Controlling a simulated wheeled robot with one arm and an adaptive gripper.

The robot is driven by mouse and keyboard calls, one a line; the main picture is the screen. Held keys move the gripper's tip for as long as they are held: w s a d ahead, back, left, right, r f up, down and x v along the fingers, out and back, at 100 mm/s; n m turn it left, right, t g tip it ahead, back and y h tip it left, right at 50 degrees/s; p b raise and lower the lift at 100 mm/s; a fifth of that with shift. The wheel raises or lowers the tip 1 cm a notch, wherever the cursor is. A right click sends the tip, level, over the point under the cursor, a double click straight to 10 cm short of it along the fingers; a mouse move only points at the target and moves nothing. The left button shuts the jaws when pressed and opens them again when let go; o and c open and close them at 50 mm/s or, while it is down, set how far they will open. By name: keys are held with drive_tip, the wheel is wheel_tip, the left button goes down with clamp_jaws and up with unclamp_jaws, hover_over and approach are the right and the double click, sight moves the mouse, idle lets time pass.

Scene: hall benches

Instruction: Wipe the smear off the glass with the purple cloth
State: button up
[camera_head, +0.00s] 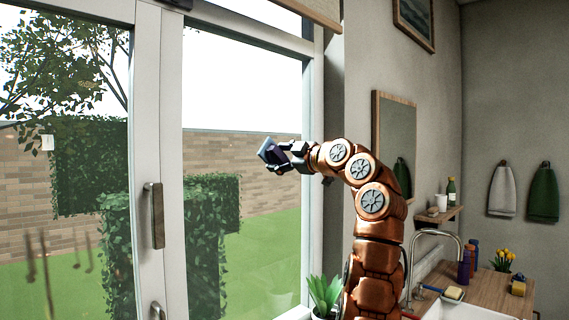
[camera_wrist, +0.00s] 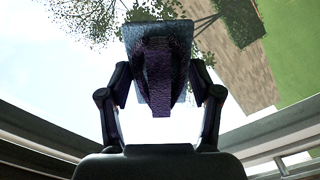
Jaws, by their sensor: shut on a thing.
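My gripper (camera_head: 285,156) is shut on the purple cloth (camera_head: 269,152), held up in front of the right glass pane (camera_head: 245,95). In the wrist view, the folded cloth (camera_wrist: 158,62) looks dark purple with a bluish flat part and sits between the two fingers of my gripper (camera_wrist: 160,88). I cannot tell whether it touches the glass. Brown drip-like streaks, the smear (camera_head: 45,265), show low on the left glass pane (camera_head: 70,240), well left of my gripper. The wrist view shows no smear.
A white door frame with a handle (camera_head: 158,215) stands between the panes. A potted plant (camera_head: 324,292) is below my arm. At right are a tap (camera_head: 440,235), a sink (camera_head: 460,312), bottles (camera_head: 464,268) and yellow flowers (camera_head: 503,258) on a wooden counter. A mirror (camera_head: 393,120) hangs behind my arm.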

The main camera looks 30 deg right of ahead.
drive_tip(key=shift+s+a+b, duration=0.15)
drive_tip(key=shift+a+b, duration=0.2)
drive_tip(key=shift+a, duration=0.35)
drive_tip(key=shift+d+p, duration=0.15)
drive_tip(key=shift+p, duration=0.15)
drive_tip(key=shift+w+d+r+p, duration=0.1)
drive_tip(key=shift+w+d+p, duration=0.2)
drive_tip(key=shift+d+p, duration=0.15)
drive_tip(key=shift+w+d+p, duration=0.15)
drive_tip(key=shift+d+p, duration=0.35)
drive_tip(key=shift+d, duration=0.1)
drive_tip(key=shift+w+d+p, duration=0.15)
drive_tip(key=shift+d+p, duration=0.3)
drive_tip(key=shift+d, duration=0.15)
drive_tip(key=shift+w+d+f, duration=0.1)
drive_tip(key=shift+d+f, duration=0.05)
drive_tip(key=shift+f, duration=0.05)
drive_tip(key=shift+f, duration=0.1)
